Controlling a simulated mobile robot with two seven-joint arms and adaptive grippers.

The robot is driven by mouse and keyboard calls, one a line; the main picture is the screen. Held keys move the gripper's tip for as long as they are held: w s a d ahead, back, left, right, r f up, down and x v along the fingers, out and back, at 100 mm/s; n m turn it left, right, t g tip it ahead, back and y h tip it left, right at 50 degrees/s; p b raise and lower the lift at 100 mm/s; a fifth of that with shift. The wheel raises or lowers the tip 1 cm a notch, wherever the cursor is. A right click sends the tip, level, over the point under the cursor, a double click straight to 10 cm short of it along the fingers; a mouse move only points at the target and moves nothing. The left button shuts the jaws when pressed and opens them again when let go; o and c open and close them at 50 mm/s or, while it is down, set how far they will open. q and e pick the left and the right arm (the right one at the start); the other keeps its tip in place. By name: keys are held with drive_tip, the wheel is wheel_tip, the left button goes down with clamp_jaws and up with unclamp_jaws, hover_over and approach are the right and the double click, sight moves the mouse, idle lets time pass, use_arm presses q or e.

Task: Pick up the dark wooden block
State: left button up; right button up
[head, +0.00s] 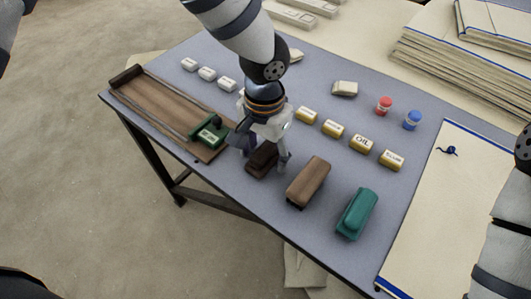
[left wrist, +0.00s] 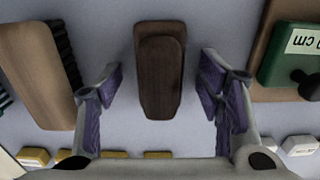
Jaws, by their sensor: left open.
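The dark wooden block (head: 262,160) lies on the grey-blue table (head: 310,238), near its front edge. In the left wrist view, the dark wooden block (left wrist: 160,72) is narrow, with a raised, rounded top. My left gripper (head: 264,153) is above it and open, pointing down. In the left wrist view, its purple-padded fingers (left wrist: 160,85) stand on either side of the block with gaps on both sides. The fingers partly hide the block in the head view. My right gripper is not in view.
A lighter brown brush (head: 308,181) and a green one (head: 356,213) lie to the right. A wooden board (head: 160,112) with a green labelled device (head: 209,133) is on the left. Yellow-based labelled blocks (head: 333,128), a red jar (head: 384,105) and a blue jar (head: 412,120) stand behind.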

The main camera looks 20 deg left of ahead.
sight(265, 149)
use_arm(q)
drive_tip(key=shift+r, duration=0.1)
drive_tip(key=c, duration=1.3)
drive_tip(key=shift+c, duration=0.2)
wheel_tip(265, 149, up, 10)
drive_tip(key=shift+p, duration=0.55)
